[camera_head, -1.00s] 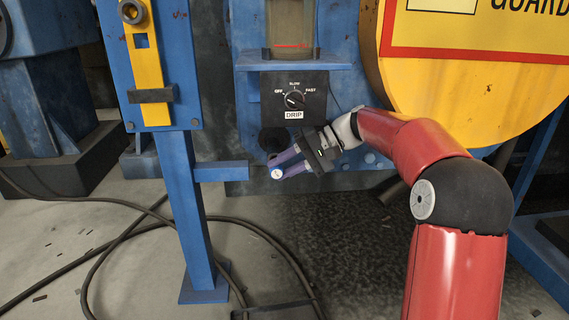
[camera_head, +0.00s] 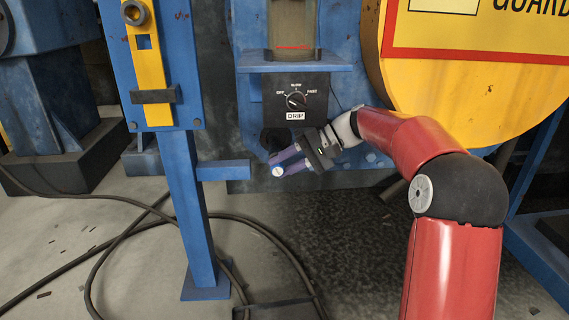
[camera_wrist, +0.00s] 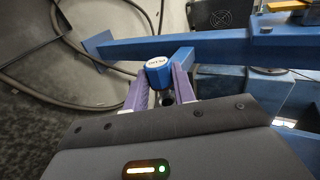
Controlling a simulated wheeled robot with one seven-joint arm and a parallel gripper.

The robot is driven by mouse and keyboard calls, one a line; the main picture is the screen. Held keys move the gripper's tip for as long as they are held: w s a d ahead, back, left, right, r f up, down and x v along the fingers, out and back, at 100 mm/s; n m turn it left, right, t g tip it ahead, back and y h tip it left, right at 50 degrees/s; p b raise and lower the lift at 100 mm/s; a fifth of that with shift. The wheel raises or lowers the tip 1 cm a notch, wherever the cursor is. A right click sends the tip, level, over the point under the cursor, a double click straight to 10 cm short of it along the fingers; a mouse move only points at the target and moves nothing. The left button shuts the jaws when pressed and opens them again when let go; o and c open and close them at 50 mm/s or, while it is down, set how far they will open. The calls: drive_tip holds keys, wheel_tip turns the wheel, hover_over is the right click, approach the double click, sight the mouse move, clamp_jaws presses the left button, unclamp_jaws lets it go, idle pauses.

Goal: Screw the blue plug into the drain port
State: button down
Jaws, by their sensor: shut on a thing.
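The blue plug (camera_wrist: 158,72) has a pale, lettered end face and sits between the purple fingertips in the wrist view. In the head view its pale end (camera_head: 278,171) shows at the tips of the fingers. My gripper (camera_head: 275,165) is shut on the plug, below the drip control box and in front of the blue machine; its fingertips also show in the wrist view (camera_wrist: 158,86). A dark round opening or pipe end (camera_head: 270,139) shows just behind the fingers. I cannot tell whether it is the drain port. The plug's far end is hidden.
A blue post (camera_head: 188,220) with a side bar (camera_head: 222,170) stands close left of my gripper. The drip control box (camera_head: 295,97) is just above. A yellow guard (camera_head: 470,85) is at the upper right. Dark cables (camera_head: 120,235) lie on the floor.

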drive_tip(key=shift+w+p, duration=1.4)
drive_tip(key=shift+p, duration=0.1)
drive_tip(key=y+b, duration=0.3)
drive_tip(key=b, duration=0.1)
drive_tip(key=shift+d+f+y, duration=0.1)
drive_tip(key=shift+f+y, duration=0.3)
drive_tip(key=shift+r, duration=0.1)
idle(0.5)
